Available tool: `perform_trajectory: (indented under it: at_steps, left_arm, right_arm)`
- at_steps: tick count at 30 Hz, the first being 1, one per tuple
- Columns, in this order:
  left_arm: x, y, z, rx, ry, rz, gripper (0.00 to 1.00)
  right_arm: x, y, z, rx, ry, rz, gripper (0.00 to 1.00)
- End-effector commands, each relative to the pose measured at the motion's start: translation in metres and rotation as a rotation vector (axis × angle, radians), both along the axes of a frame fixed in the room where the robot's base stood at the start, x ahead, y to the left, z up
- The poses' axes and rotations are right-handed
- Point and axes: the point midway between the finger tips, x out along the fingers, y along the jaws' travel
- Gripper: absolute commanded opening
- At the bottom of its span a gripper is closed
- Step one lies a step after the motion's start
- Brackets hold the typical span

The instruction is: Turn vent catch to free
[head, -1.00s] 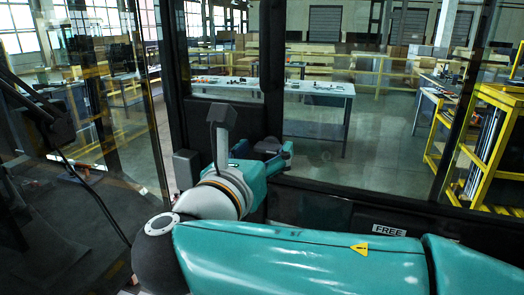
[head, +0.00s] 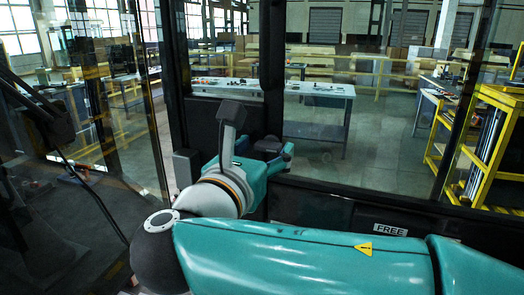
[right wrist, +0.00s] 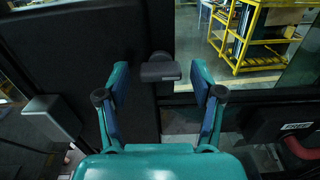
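A dark grey catch with a block-shaped head (right wrist: 160,72) stands out from the dark frame in the right wrist view. It also shows, partly covered, in the head view (head: 267,146). My right gripper (right wrist: 161,84) is open, with one teal finger on each side of the catch and a visible gap on both sides. In the head view the right gripper (head: 270,158) is at the window post, partly hidden by its own wrist. A white FREE label (head: 390,229) is on the dark sill; the right wrist view shows a FREE label too (right wrist: 297,126). My left gripper is not in view.
A grey box (right wrist: 50,115) stands left of the right gripper. A red curved bar (right wrist: 300,148) is below the label in the right wrist view. Window glass and the dark post (head: 272,70) bound the space ahead. Workbenches and yellow racks (head: 490,140) are outside.

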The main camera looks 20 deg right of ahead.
Motion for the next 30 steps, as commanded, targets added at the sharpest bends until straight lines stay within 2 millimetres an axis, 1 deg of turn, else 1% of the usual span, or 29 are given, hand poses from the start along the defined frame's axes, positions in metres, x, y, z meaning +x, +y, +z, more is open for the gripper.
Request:
perform_trajectory:
  at_steps: [9,14,17,27,30]
  left_arm:
    - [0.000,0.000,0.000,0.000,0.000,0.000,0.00]
    - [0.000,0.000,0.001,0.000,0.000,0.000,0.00]
    - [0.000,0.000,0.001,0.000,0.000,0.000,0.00]
    - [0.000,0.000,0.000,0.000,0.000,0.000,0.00]
    - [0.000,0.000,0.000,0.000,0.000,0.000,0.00]
  right_arm:
    - [-0.001,0.000,0.000,-0.002,0.001,-0.001,0.71]
    - [-0.009,0.008,0.000,-0.002,0.000,0.002,0.71]
    - [-0.021,0.018,0.000,-0.003,0.001,0.004,0.71]
    - [-0.072,0.060,-0.001,-0.002,0.000,0.004,0.71]
    - [-0.083,0.069,-0.001,-0.001,0.000,0.003,0.71]
